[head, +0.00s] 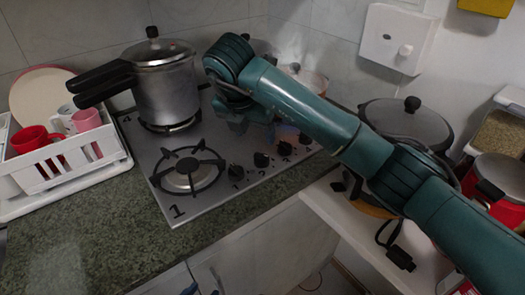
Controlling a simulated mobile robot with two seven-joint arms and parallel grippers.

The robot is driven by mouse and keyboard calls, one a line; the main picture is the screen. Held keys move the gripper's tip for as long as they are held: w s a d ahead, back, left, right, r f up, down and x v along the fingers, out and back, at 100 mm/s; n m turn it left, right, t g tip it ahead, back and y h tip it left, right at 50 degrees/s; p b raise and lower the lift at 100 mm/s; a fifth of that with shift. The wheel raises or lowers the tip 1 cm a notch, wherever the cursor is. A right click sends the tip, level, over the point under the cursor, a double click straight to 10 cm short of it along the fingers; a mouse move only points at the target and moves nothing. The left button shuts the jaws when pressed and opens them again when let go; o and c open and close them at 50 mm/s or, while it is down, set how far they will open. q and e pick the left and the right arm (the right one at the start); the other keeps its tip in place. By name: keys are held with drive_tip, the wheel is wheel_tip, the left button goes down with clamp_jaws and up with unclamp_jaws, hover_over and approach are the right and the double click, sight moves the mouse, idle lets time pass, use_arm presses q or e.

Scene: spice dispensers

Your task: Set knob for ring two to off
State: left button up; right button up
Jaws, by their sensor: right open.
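The grey stovetop (215,205) has a row of black knobs along its front right edge. The knob nearest the front left (235,171) has a 1 beside it. The knob for ring two (261,159) is the second along the row, and its exact pointer angle is too small to tell. My right arm reaches in from the right over the stove, its wrist bent down. My right gripper (240,122) is open behind the knob row, partly hidden by the arm and apart from the ring-two knob. My left gripper is not clearly visible.
A pressure cooker (167,92) stands on the back left burner, its handles pointing left. The front left burner (188,172) is bare. A white dish rack (62,162) with cups stands left. A lidded pan (408,122) stands right. The front counter (95,235) is clear.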

sight(261, 155)
drive_tip(key=p+x, duration=0.1)
drive_tip(key=x, duration=0.8)
drive_tip(key=shift+f, duration=0.2)
use_arm(q)
drive_tip(key=shift+a+f, duration=0.15)
drive_tip(key=shift+a, duration=0.2)
use_arm(e)
drive_tip(key=shift+w+f, duration=0.2)
drive_tip(key=shift+f, duration=0.25)
drive_tip(key=c, duration=1)
use_arm(q)
drive_tip(key=shift+r, duration=0.2)
